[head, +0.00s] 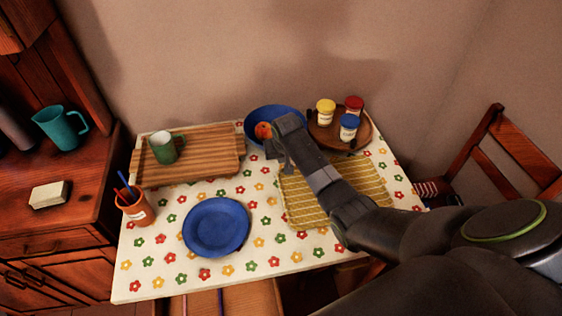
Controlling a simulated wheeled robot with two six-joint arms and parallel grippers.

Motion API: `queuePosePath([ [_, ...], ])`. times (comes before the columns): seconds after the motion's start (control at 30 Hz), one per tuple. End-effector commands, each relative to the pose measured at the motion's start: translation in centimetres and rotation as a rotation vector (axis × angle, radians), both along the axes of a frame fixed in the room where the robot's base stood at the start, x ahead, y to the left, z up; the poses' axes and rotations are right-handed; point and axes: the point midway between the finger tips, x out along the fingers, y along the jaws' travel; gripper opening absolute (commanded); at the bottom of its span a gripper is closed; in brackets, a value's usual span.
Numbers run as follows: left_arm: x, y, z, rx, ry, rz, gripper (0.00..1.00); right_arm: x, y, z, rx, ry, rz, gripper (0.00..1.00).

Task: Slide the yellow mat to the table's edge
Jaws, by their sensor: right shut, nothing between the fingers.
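The yellow mat (365,178), with pale stripes, lies on the right part of the table (160,278), which has a flowered white cover. My right arm crosses over the mat and hides part of it. My right gripper (277,158) is shut and empty at the mat's far left corner, just in front of the blue bowl. I cannot tell whether its fingers touch the mat. My left gripper is not in view.
A blue bowl (262,113) with an orange thing in it stands behind the gripper. A round wooden tray (325,136) holds three small jars. A blue plate (216,228), a wooden board (210,165) with a green mug (163,148), and a terracotta pot (135,209) are further left.

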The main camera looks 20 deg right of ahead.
Motion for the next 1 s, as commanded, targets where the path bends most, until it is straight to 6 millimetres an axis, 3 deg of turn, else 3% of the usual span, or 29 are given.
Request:
queuePosePath([
  [0.33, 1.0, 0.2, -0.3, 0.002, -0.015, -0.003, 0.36, 0.9, -0.2, -3.0, 0.0, 0.001, 0.0, 0.0],
  [0.8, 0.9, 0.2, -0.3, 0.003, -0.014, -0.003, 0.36, 1.0, -0.2, -3.2, 0.0, -0.001, 0.0, 0.0],
  [1.0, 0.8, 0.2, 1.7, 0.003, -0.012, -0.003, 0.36, -0.2, 0.1, -2.7, 0.002, 0.003, 0.0, 0.0],
])
